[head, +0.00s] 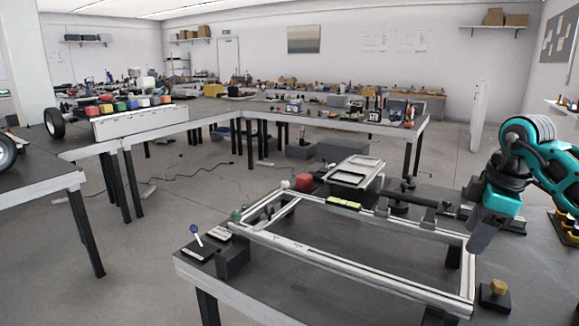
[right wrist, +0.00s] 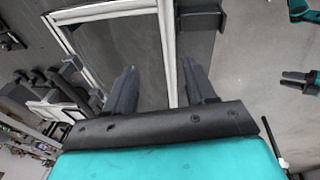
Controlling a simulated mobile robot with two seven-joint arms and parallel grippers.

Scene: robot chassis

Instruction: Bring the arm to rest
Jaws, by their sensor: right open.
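My right arm (head: 535,150) comes in from the right in the head view, teal and black. Its gripper (head: 482,242) points down above the right end of a light metal frame (head: 350,263) on the dark table. My left gripper is out of the head view. A small teal and dark gripper, likely my left one (right wrist: 300,78), shows at the right edge of the right wrist view; its jaws are unclear.
A blue-topped tool (head: 197,238) is at the left corner. Open floor (head: 150,255) lies left.

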